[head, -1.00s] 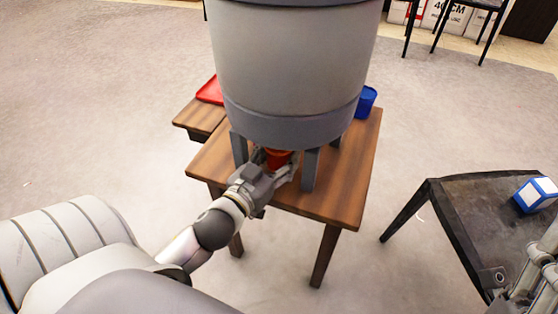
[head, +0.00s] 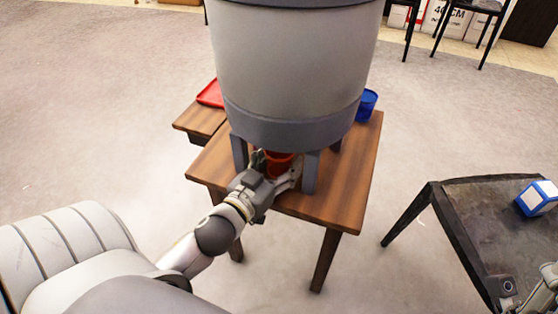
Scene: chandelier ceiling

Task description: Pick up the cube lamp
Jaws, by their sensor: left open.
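A small cube with white faces and blue edges, which looks like the cube lamp (head: 538,197), sits on the dark table (head: 470,205) at the right edge. My left gripper (head: 277,167) is far from it, at the wooden table on the left. It is open, with its fingers on either side of an orange-red cup-like thing (head: 279,163) under the big grey drum. I cannot tell whether the fingers touch it. Part of my right arm shows at the lower right edge, below the cube; its gripper cannot be made out.
A big grey drum (head: 290,80) on short legs stands on the wooden table (head: 345,195) and hides much of its top. A blue cup (head: 367,104) stands behind it, and a red tray (head: 210,94) lies at the left. Open floor (head: 405,140) separates the two tables.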

